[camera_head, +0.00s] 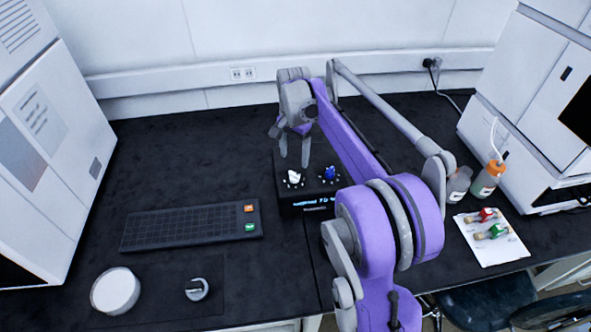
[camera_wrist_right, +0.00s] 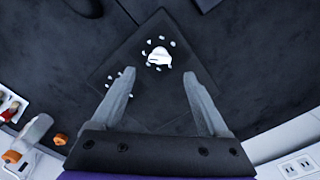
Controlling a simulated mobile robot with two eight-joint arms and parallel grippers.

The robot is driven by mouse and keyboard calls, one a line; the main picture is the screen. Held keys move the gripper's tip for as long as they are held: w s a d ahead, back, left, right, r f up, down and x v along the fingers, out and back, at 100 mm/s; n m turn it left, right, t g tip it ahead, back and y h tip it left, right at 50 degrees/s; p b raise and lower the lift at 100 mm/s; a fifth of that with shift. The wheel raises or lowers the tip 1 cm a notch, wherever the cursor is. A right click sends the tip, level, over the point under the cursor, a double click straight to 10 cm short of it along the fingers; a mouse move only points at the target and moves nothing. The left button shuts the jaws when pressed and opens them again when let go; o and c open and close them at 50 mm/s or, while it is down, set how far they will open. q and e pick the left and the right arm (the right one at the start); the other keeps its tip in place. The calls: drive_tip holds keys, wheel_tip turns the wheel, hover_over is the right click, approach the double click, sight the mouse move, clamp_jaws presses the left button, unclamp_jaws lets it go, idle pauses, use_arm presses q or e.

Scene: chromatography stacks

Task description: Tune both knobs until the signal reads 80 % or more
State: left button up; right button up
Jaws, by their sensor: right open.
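A black control box (camera_head: 290,212) stands on the dark bench in the middle of the head view. Its top carries a white knob (camera_head: 293,176) on the left and a blue knob (camera_head: 329,173) on the right, each ringed by pale dots. A lit blue display (camera_head: 322,201) is on its front; its text is too small to read. My right gripper (camera_head: 294,162) is open, fingers down, just above the white knob. In the right wrist view the white knob (camera_wrist_right: 158,56) lies just beyond the gap between the fingertips (camera_wrist_right: 159,78), apart from both. The left finger covers the blue knob's place there.
A dark keypad (camera_head: 185,228) with orange and green keys lies left of the box. A white round dish (camera_head: 115,291) and a small grey item (camera_head: 197,289) are at front left. Bottles (camera_head: 488,178) and a white sheet with fittings (camera_head: 492,247) are at right.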

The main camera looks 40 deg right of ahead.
sight(294, 173)
wheel_tip(294, 173, down, 6)
drive_tip(key=shift+f, duration=0.25)
clamp_jaws()
idle(0.4)
